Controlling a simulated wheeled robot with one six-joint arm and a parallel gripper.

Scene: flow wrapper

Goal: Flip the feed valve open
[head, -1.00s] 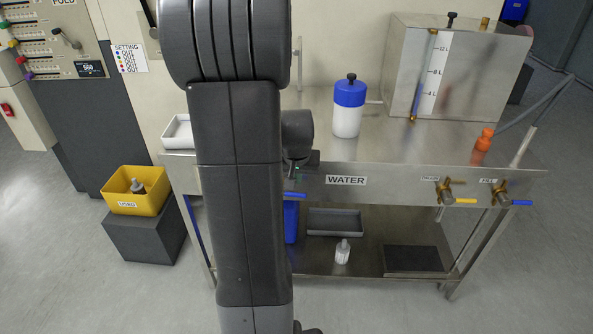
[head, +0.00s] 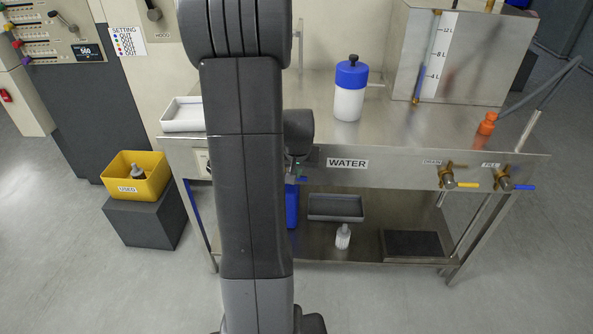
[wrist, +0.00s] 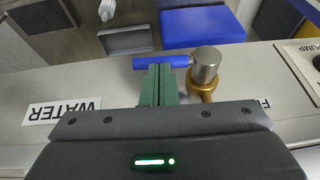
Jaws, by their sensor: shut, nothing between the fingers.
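The feed valve shows in the wrist view as a brass body (wrist: 206,92) with a steel knob and a blue lever handle (wrist: 172,61). The handle lies sideways, along the bench's front panel. In the head view my arm covers most of the valve, and the gripper is beside the WATER label (head: 347,163).
Drain valve (head: 447,177) with yellow handle and a blue-handled valve (head: 503,180) sit farther right on the panel. A blue bin (wrist: 200,27) and grey tray (head: 335,207) are on the lower shelf. A PUMP panel (wrist: 304,62) is beside the valve. A white-blue bottle (head: 350,92) stands on top.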

